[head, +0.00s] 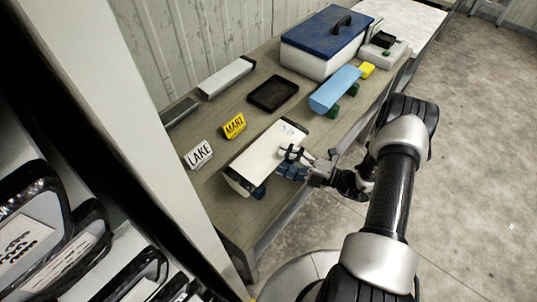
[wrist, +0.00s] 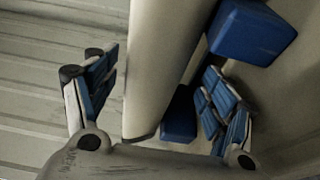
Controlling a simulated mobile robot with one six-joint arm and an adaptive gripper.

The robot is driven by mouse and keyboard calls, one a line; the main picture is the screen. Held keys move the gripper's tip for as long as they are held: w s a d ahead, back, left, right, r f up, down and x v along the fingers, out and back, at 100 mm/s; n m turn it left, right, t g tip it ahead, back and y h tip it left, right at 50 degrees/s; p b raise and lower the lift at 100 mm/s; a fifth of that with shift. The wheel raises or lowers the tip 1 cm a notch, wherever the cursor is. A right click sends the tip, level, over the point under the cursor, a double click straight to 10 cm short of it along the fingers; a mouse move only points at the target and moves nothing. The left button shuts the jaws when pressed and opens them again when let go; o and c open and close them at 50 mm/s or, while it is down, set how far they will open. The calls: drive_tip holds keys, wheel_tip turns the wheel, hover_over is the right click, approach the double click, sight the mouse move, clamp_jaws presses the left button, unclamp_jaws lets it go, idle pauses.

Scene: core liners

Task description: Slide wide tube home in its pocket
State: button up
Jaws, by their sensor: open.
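A long cream-white body (head: 262,154), which I take to be the wide tube, lies at the near edge of the bench with dark ends and blue blocks (head: 258,190) under it. In the wrist view, my gripper (wrist: 158,100) is open, with blue-padded fingers on either side of the cream body (wrist: 160,60). I cannot make out a pocket.
A light-blue body (head: 335,89) on green supports lies farther along the bench. Beside it are a black tray (head: 272,94), a blue-lidded box (head: 322,47), a LAKE sign (head: 199,155) and a yellow sign (head: 234,125). A pale long piece (head: 227,77) lies at the wall.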

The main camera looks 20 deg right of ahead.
sight(268, 154)
drive_tip(key=x, duration=0.5)
drive_tip(key=shift+a+r+b, duration=0.2)
drive_tip(key=shift+a+b, duration=0.15)
drive_tip(key=shift+a, duration=0.05)
drive_tip(key=shift+c, duration=0.4)
clamp_jaws()
idle(0.4)
drive_tip(key=shift+r, duration=0.1)
